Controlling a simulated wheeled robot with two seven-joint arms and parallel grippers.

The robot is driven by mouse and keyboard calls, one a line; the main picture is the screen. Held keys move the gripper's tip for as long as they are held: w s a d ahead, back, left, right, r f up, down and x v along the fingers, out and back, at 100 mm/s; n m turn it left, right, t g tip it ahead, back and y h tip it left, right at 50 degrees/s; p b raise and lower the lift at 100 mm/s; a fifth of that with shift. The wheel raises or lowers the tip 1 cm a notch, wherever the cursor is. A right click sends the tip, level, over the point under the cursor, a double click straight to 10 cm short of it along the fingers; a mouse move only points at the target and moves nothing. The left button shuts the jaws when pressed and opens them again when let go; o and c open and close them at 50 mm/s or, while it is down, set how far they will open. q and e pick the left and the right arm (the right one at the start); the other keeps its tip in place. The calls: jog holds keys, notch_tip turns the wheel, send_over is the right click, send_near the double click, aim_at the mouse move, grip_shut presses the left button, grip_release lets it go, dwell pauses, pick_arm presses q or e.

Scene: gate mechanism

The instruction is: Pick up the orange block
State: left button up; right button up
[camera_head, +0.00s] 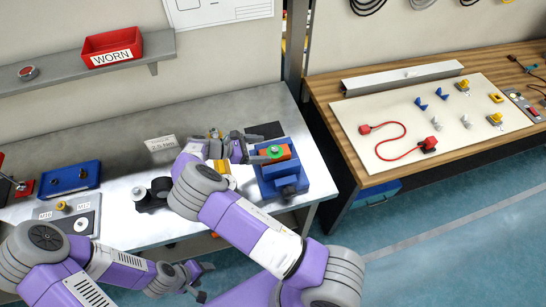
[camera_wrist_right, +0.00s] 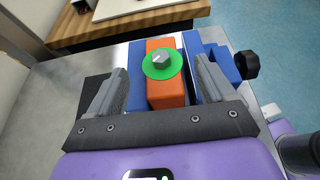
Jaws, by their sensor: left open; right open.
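The orange block (camera_head: 293,151) sits in the blue vise-like fixture (camera_head: 288,187) on the left bench. A green disc with a grey hex bolt head (camera_wrist_right: 161,60) lies on top of the block, which also shows in the right wrist view (camera_wrist_right: 168,95). My right gripper (camera_head: 259,150) is open at the block; in the right wrist view its two fingers (camera_wrist_right: 160,78) stand on either side of it, with gaps visible. My left gripper (camera_head: 200,281) is open and empty, low in front of the bench, away from the block.
A blue tray (camera_head: 70,178), a black clamp-like part (camera_head: 153,196) and a grey plate (camera_head: 72,215) are on the left bench. A shelf above holds a red WORN bin (camera_head: 112,47). A wooden bench (camera_head: 330,88) with a parts board stands at right.

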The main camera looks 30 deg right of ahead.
aim_at(276, 149)
jog(key=x, duration=0.6)
jog(key=shift+r+p, duration=0.2)
jog(key=shift+p, duration=0.2)
grip_shut()
jog(key=shift+r, duration=0.1)
